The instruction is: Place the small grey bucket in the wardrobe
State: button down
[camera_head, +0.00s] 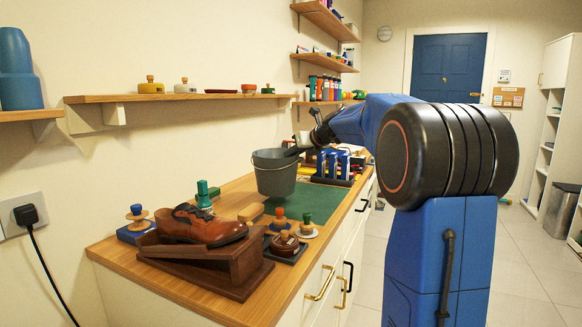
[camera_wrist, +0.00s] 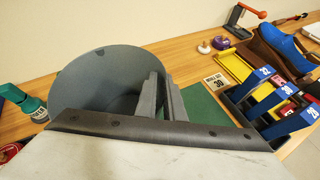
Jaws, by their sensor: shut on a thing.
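The small grey bucket (camera_head: 274,174) hangs upright from my gripper (camera_head: 296,147) over the wooden counter, above the green mat. In the wrist view the bucket (camera_wrist: 105,85) shows its open top, and my gripper (camera_wrist: 160,95) is shut on its near right rim. The bucket looks empty where I can see in; part of it is hidden by the gripper. A tall white cabinet (camera_head: 563,62) with open shelves stands at the far right; it may be the wardrobe, but I cannot tell for sure.
The counter (camera_head: 132,269) holds a brown shoe on a wooden stand (camera_head: 202,232), polish tins, brushes and a green bottle (camera_head: 203,194). A grey bin (camera_head: 562,210) stands by the cabinet. The tiled floor between is clear.

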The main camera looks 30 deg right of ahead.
jog(key=shift+f, duration=2.05)
jog(key=c, duration=1.8)
grip_release()
jog(key=shift+c, duration=0.2)
